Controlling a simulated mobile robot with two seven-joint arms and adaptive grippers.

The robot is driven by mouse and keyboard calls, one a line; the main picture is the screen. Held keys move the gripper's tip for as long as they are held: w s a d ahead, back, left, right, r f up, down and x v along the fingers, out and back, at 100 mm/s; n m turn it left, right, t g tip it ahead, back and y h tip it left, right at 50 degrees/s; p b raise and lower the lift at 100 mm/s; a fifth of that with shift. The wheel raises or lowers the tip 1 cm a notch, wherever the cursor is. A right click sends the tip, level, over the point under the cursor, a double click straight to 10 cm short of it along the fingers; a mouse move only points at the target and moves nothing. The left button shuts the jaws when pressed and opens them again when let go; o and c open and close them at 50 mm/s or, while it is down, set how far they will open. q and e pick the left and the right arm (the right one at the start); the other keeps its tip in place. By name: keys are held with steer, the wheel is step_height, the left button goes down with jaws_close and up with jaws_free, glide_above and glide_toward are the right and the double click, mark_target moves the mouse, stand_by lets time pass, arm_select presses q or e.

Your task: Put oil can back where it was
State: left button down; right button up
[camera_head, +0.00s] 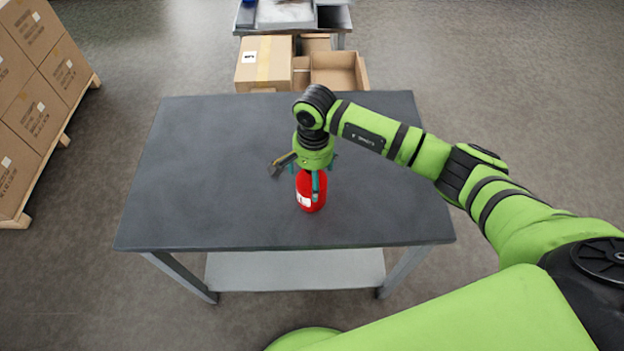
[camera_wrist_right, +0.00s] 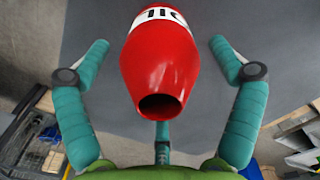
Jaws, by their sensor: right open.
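The oil can (camera_head: 311,198) is red with a white label. It appears upright over the front middle of the dark table, under my right gripper (camera_head: 313,180). I cannot tell for sure whether its base touches the table. In the right wrist view the can (camera_wrist_right: 160,65) shows its dark round top opening and part of its lettered label. My right gripper (camera_wrist_right: 158,50) is open, with teal fingers spread on both sides of the can and a gap on each side. A third finger is below the can's opening. My left gripper is not in view.
The dark grey table (camera_head: 200,180) looks bare to the left and right of the can. A small grey part (camera_head: 281,164) shows beside the gripper; I cannot tell what it is. Cardboard boxes (camera_head: 265,62) stand behind the table. Stacked cartons (camera_head: 35,95) are at the left.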

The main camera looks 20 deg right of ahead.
step_height(320, 180, up, 10)
steer(key=b, duration=0.3)
steer(key=shift+d, duration=0.15)
steer(key=shift+r, duration=0.1)
